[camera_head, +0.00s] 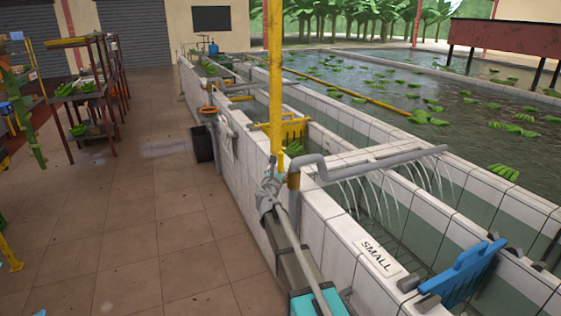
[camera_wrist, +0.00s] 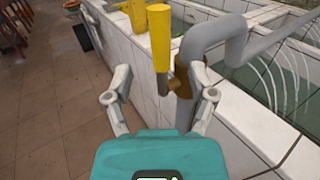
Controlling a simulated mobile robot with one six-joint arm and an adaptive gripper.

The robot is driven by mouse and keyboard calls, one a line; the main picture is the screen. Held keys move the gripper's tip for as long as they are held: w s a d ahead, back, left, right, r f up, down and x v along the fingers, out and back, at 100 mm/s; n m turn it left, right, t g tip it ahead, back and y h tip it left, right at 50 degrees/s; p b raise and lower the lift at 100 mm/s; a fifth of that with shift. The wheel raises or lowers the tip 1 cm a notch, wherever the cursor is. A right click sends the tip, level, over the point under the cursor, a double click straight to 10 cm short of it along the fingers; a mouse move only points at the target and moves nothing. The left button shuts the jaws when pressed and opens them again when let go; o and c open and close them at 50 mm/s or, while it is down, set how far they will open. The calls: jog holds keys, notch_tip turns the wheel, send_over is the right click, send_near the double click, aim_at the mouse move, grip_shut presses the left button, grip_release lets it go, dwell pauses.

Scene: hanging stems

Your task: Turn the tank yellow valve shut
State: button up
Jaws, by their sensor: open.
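The yellow valve lever (camera_wrist: 160,45) stands upright in the wrist view, beside a grey pipe (camera_wrist: 220,32) with a rusty brown fitting (camera_wrist: 182,82). In the head view the pipe (camera_head: 365,161) runs over the tank, and thin streams of water fall from it. My gripper (camera_wrist: 160,82) is open, its two fingers on either side of the lever's lower end in the picture. I cannot tell whether either finger touches it. In the head view my gripper (camera_head: 270,188) is close beside the pipe's upright part, and it hides much of the valve area.
A white tiled tank wall (camera_head: 335,235) with a SMALL sign (camera_head: 377,255) runs beside my arm. A blue slatted piece (camera_head: 462,272) is at the lower right. A yellow upright (camera_head: 275,70) rises behind my gripper. The tiled floor (camera_head: 150,230) at left is clear.

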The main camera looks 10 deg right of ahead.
aim_at(280, 161)
jog(key=x, duration=0.8)
jog(key=shift+w, duration=0.2)
grip_shut()
